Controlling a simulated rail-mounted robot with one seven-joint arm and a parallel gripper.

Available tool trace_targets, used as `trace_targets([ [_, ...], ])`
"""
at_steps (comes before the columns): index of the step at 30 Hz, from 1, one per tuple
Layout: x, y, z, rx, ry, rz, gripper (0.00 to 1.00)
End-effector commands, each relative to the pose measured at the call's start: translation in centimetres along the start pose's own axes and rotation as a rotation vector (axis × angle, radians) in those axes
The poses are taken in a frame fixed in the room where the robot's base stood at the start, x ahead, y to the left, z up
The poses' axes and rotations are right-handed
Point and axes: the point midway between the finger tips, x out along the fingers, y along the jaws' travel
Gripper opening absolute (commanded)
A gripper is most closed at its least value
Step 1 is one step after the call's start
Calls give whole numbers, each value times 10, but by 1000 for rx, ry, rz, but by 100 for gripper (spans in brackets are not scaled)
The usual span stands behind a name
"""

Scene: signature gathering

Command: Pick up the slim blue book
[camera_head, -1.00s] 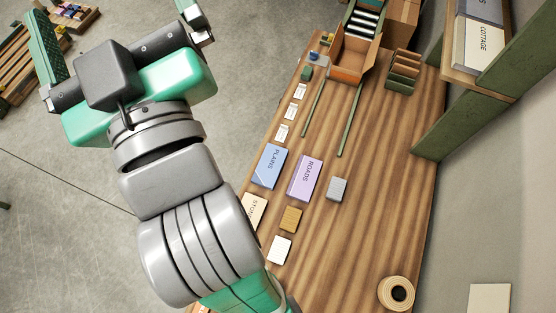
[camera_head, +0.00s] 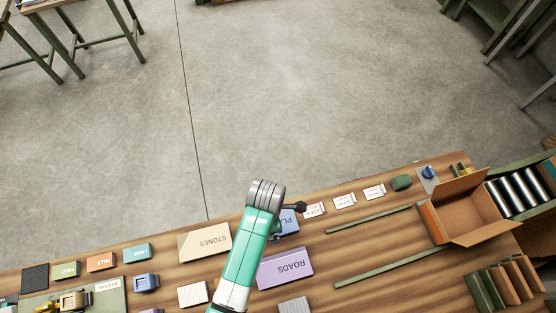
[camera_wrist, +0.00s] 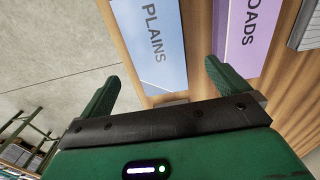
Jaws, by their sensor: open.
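The blue book marked PLAINS (camera_head: 289,221) lies flat on the wooden table, partly hidden behind my arm in the head view. In the wrist view the blue book (camera_wrist: 157,42) shows beyond and between my fingertips, its near end toward me. My gripper (camera_wrist: 160,74) is open and empty, with its two green fingers on either side of the book's width. I cannot tell how high above the table the fingertips are. In the head view my fingers are hidden behind my wrist.
The purple book ROADS (camera_head: 285,268) lies close beside the blue book; it also shows by my right finger in the wrist view (camera_wrist: 240,40). The cream book STONES (camera_head: 204,242) lies to the left. White cards (camera_head: 344,201), green strips and an open cardboard box (camera_head: 470,212) are to the right.

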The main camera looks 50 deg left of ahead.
Motion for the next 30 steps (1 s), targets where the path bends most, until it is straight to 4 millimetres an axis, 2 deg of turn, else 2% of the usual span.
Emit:
trace_targets([
  [1,8,0,0,1,1,-1,100],
  [5,13,0,1,2,-2,2,100],
  [13,57,3,2,3,-2,1,100],
  [21,63,3,2,3,-3,3,100],
  [22,63,3,2,3,-3,3,98],
  [27,63,3,3,4,-3,3,65],
  [30,62,4,3,4,-3,4,48],
])
